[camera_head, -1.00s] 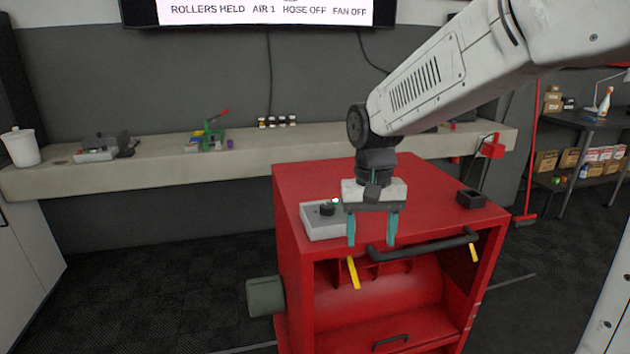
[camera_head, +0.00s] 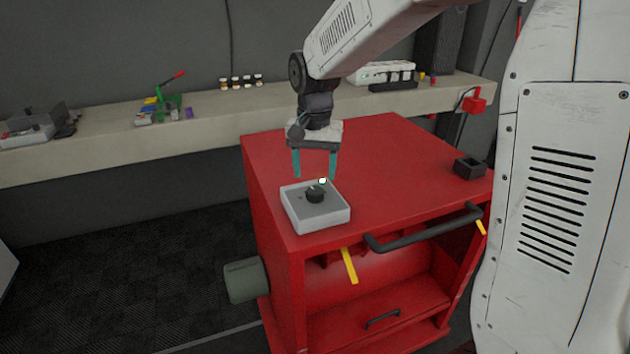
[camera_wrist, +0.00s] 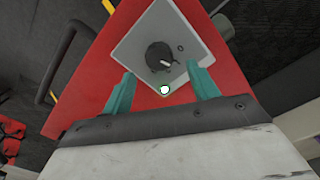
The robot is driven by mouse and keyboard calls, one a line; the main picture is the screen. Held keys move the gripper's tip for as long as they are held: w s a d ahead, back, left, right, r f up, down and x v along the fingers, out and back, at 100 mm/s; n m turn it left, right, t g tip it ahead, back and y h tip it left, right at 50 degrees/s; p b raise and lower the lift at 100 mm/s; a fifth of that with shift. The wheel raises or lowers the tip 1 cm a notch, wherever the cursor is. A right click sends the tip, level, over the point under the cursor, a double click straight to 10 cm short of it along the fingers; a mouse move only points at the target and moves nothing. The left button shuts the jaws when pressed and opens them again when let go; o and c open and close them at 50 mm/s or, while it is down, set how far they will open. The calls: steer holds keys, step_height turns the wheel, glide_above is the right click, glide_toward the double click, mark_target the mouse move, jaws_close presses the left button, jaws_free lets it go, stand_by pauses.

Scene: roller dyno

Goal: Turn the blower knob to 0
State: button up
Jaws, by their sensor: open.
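The blower knob (camera_head: 315,193) is a small black dial with a light pointer mark, on a grey control box (camera_head: 326,215). The box sits on the top of the red cabinet (camera_head: 385,170), near its left front. A small light (camera_head: 322,181) glows white at the box's far edge. My gripper (camera_head: 315,177) is open and empty, pointing down just behind the box. In the wrist view the knob (camera_wrist: 160,56) lies ahead of the two teal fingertips (camera_wrist: 160,72), apart from them.
A black handle bar (camera_head: 425,232) runs along the cabinet's front top edge. A small black open box (camera_head: 470,167) stands at the right of the top. A shelf (camera_head: 200,135) behind holds a green tool and several small bottles. The cabinet top right of the control box is clear.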

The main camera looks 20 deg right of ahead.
mark_target(316, 190)
step_height(316, 190, down, 5)
steer(key=shift+f, duration=0.15)
steer(key=c, duration=1)
steer(key=shift+n, duration=0.4)
steer(key=n, duration=0.3)
steer(key=shift+d, duration=0.1)
steer(key=shift+n, duration=2.1)
